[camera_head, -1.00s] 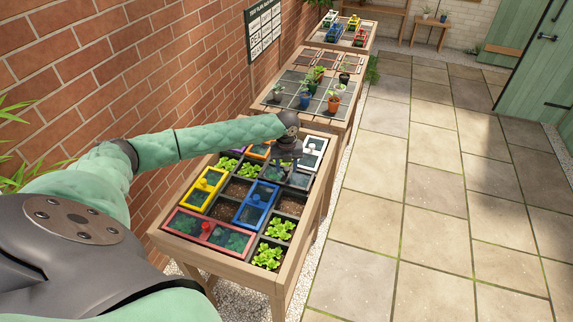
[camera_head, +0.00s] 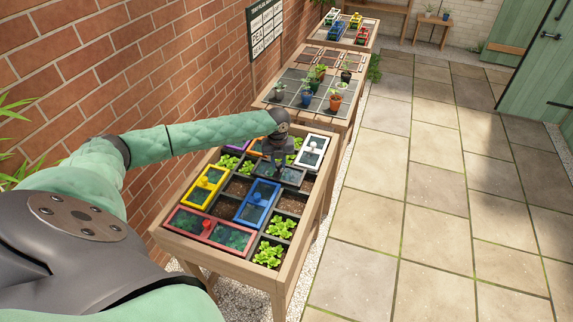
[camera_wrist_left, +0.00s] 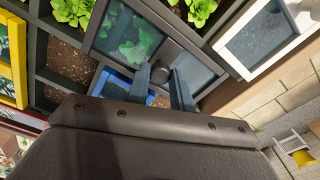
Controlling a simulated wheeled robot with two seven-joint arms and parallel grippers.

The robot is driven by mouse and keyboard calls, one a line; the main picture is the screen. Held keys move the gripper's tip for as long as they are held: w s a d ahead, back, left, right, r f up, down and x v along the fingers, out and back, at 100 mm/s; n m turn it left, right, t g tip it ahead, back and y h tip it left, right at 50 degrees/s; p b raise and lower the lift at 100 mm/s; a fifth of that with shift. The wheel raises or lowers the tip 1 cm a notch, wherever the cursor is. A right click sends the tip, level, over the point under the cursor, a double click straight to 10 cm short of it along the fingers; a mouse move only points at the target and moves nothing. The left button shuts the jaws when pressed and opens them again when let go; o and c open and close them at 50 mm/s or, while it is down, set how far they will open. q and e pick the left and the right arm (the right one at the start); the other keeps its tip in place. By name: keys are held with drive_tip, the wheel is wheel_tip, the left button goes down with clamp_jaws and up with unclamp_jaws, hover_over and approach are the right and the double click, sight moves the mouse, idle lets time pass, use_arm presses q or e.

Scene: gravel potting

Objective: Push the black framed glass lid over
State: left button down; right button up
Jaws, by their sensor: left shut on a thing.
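The black framed glass lid (camera_head: 292,176) lies over cells in the upper middle of the planter bed. In the left wrist view its frame (camera_wrist_left: 150,55) spans two glass panes, with green leaves showing under one. A round dark knob (camera_wrist_left: 167,70) stands on its middle bar. My left gripper (camera_head: 275,170) is low over this lid, fingers pointing down. In the left wrist view the fingers (camera_wrist_left: 160,76) are at the knob, one on each side, shut on it. My right gripper is not in view.
A yellow lid (camera_head: 204,187), a blue lid (camera_head: 257,203), a red lid (camera_head: 211,230) and a white lid (camera_head: 312,152) lie on the same bed. Open soil shows beside the blue lid. Lettuces (camera_head: 269,254) fill the front right cells. A brick wall runs along the left.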

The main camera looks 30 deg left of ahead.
use_arm(q)
drive_tip(key=s+a, duration=0.1)
drive_tip(key=a, duration=0.4)
drive_tip(key=s+a, duration=0.1)
drive_tip(key=a, duration=0.4)
drive_tip(key=s+a, duration=0.1)
drive_tip(key=a, duration=0.5)
drive_tip(key=shift+s+b, duration=0.35)
drive_tip(key=shift+s, duration=0.05)
drive_tip(key=shift+s+a, duration=0.1)
drive_tip(key=shift+a, duration=0.5)
drive_tip(key=shift+r, duration=0.1)
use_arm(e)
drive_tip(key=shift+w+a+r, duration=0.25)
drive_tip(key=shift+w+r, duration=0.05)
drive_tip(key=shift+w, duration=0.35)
use_arm(q)
drive_tip(key=shift+a, duration=0.1)
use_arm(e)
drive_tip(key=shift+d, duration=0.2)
use_arm(q)
drive_tip(key=c, duration=1.2)
unclamp_jaws()
drive_tip(key=shift+a, duration=0.1)
drive_tip(key=shift+c, duration=0.2)
drive_tip(key=shift+o, duration=0.2)
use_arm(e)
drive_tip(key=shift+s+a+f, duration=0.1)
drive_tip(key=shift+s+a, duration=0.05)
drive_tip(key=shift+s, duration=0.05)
